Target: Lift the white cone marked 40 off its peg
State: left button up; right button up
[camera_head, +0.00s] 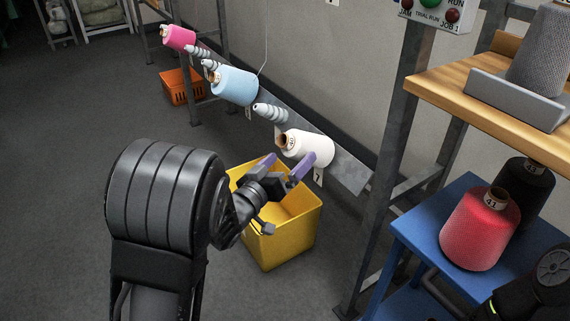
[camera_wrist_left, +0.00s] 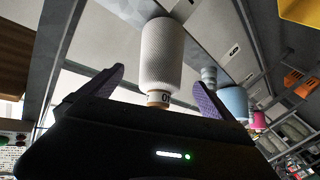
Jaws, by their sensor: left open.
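The white cone (camera_head: 311,147) sits on the near end of the angled metal rail, its brown core end facing my left gripper. In the left wrist view the white cone (camera_wrist_left: 161,50) is seen from its narrow end; a tag there shows a 0, and I cannot read the full number. My left gripper (camera_head: 283,167) is open, its purple fingers spread to either side of the cone's narrow end. In the left wrist view the gripper (camera_wrist_left: 157,80) shows gaps on both sides of the cone. The peg is hidden inside the cone.
A yellow bin (camera_head: 285,235) stands on the floor below. Blue (camera_head: 234,85) and pink (camera_head: 180,38) cones and bare grey pegs (camera_head: 270,113) line the rail. A rack post (camera_head: 385,170) and a blue shelf (camera_head: 430,235) with red (camera_head: 478,232) and black cones are at right.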

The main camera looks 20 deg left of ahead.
aim_at(300, 147)
pick_arm(q)
jog(key=b+x, duration=0.1)
jog(key=x, duration=0.5)
jog(key=shift+w+d, duration=0.1)
jog(key=shift+w, duration=0.1)
jog(key=shift+c, duration=0.3)
jog(key=c, duration=2.1)
jog(key=shift+r, duration=0.1)
jog(key=shift+s+a+r+p, duration=0.3)
jog(key=shift+r+p, duration=0.1)
jog(key=shift+p, duration=0.1)
jog(key=shift+s, duration=0.1)
